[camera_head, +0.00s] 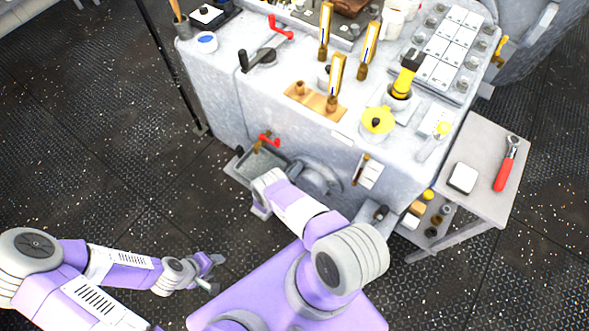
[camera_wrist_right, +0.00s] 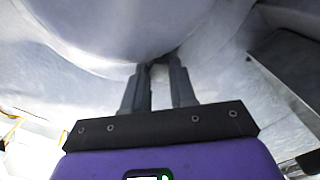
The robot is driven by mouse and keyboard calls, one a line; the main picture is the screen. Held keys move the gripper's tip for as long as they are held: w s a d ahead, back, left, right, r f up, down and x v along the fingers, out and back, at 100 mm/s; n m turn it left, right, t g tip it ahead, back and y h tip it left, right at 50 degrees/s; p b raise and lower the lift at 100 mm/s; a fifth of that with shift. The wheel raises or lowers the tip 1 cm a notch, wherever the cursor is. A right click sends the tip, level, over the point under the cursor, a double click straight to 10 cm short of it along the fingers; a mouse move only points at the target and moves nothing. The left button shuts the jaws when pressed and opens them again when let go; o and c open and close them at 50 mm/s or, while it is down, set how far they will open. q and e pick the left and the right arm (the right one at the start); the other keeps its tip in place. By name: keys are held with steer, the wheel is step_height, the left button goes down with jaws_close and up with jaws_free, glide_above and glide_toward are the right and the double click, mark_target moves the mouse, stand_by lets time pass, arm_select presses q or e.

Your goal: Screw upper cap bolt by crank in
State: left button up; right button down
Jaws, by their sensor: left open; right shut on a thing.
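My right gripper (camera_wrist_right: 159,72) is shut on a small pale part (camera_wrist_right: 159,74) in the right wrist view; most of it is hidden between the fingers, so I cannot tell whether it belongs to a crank. A large rounded grey surface is just above the fingertips. In the head view, my right wrist is at the machine's lower front and hides these fingertips. A round grey cap (camera_head: 322,176) shows beside it. A red-handled crank (camera_head: 264,54) is on the machine's top left; another red handle (camera_head: 268,140) is on its front. My left gripper (camera_head: 213,270) is open and empty, away from the machine.
The dark floor around my left gripper is clear.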

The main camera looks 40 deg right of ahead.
steer(key=shift+m, duration=2)
steer(key=c, duration=0.9)
jaws_free()
steer(key=v, duration=0.7)
steer(key=shift+a, duration=0.3)
steer(key=shift+s, duration=0.1)
